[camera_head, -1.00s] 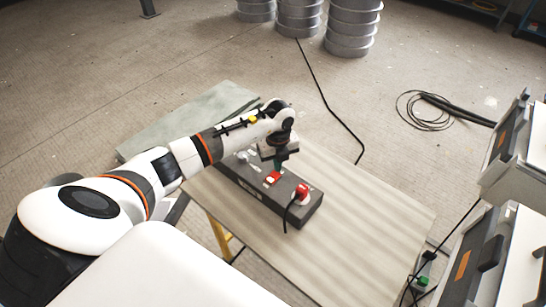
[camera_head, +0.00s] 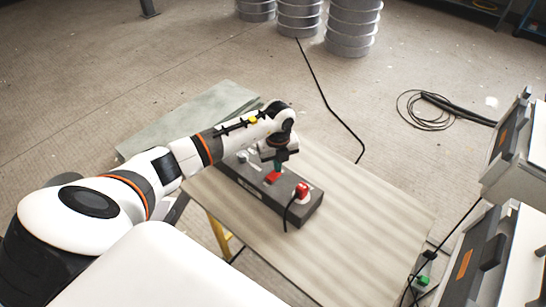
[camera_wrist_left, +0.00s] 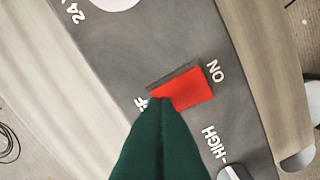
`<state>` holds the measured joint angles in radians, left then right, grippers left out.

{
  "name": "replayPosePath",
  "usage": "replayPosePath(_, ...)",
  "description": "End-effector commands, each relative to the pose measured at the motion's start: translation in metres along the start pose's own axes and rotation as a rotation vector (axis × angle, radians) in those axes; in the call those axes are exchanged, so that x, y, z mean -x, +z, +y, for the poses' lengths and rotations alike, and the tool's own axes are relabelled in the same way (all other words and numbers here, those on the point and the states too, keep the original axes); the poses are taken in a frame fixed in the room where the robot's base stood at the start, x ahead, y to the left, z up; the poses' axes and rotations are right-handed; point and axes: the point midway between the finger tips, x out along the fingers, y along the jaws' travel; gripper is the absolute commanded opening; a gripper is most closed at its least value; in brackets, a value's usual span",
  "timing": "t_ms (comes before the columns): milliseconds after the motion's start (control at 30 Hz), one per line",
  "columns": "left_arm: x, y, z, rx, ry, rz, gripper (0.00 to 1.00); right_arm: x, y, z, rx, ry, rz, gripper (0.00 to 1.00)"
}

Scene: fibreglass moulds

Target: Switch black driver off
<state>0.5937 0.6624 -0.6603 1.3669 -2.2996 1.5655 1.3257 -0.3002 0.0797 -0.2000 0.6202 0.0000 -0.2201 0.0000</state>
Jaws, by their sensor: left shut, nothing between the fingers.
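The black driver (camera_head: 251,194) is a long dark box lying on the wooden table. Its red rocker switch (camera_head: 272,177) sits in the middle of its top face. In the left wrist view the red switch (camera_wrist_left: 190,91) has "ON" printed at its right end and a partly covered "OFF" at its left end. My left gripper (camera_head: 278,167) is above the switch, its green fingers shut and empty. In the left wrist view the fingertips (camera_wrist_left: 161,101) overlap the switch's OFF end; I cannot tell whether they touch it or which way it is tilted. My right gripper is not in view.
A red plug (camera_head: 302,190) with a black cable stands at the driver's near right end. Light knobs sit at its far left end. The table (camera_head: 370,215) is bare to the right. White-and-grey machines (camera_head: 510,255) stand at the right edge.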

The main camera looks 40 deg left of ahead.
Motion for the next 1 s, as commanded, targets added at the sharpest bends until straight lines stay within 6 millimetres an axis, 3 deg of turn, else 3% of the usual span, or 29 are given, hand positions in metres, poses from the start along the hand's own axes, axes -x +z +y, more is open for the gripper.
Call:
replayPosePath(733,0.063,0.0,0.0,0.0,0.0,0.001,0.0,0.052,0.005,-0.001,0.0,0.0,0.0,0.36)
replayPosePath(1000,0.067,0.0,0.0,0.0,0.0,0.001,0.0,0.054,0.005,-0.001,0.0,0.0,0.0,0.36)
